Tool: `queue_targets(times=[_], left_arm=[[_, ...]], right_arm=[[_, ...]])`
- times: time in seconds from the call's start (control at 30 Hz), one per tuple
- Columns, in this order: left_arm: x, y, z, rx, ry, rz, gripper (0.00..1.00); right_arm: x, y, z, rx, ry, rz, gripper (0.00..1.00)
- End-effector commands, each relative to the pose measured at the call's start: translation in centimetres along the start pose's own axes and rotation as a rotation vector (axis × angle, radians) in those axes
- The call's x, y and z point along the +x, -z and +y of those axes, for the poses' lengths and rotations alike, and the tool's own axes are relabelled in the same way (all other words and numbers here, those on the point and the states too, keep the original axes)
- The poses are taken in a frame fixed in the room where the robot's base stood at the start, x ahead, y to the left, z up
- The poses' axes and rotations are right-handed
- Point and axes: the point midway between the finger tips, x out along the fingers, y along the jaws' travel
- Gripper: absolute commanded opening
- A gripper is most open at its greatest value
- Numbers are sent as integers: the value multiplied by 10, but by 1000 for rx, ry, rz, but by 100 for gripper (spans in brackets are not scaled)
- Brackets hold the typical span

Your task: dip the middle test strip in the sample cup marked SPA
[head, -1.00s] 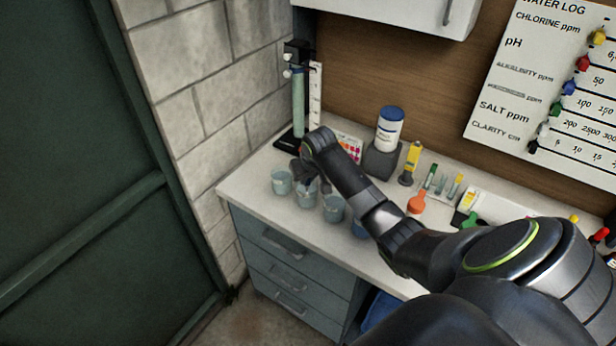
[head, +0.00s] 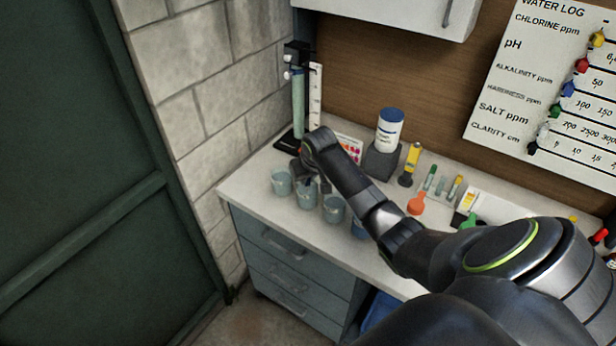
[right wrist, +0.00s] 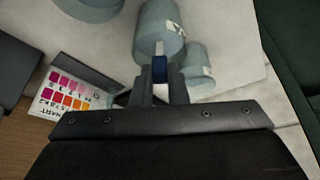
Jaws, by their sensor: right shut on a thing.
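My right gripper (head: 308,178) is over the row of sample cups at the counter's left end. In the right wrist view the gripper (right wrist: 160,88) is shut on the blue grip of a test strip (right wrist: 159,70). The strip's pale end points at one sample cup (right wrist: 160,25), which appears to be the second from the left (head: 307,196) in the head view. I cannot tell whether the tip is inside it. That cup's label is only partly visible and I cannot read it whole. My left gripper is not in view.
Other cups stand close on both sides: the leftmost cup (head: 282,183) and the third cup (head: 334,210). A colour chart (right wrist: 70,95) lies behind. A white bottle (head: 389,130) and a clamp stand (head: 297,100) stand at the back. The counter's front edge is close to the cups.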

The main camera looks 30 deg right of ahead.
Motion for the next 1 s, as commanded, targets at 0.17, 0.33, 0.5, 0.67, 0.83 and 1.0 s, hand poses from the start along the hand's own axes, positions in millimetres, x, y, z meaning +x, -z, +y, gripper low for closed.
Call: queue_targets(times=[0.17, 0.33, 0.5, 0.67, 0.83, 1.0], left_arm=[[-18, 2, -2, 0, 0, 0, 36], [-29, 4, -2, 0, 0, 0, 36], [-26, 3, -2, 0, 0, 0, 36], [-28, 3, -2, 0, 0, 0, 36], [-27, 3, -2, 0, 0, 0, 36], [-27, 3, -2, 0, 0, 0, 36]], right_arm=[[-15, 6, 0, 0, 0, 0, 0], [-24, 10, 0, 0, 0, -1, 0], [-32, 14, 1, 0, 0, 1, 0], [-43, 18, 1, -1, 0, 1, 0], [-53, 23, 2, -1, 0, 1, 0], [-64, 27, 2, 0, 0, 1, 0]])
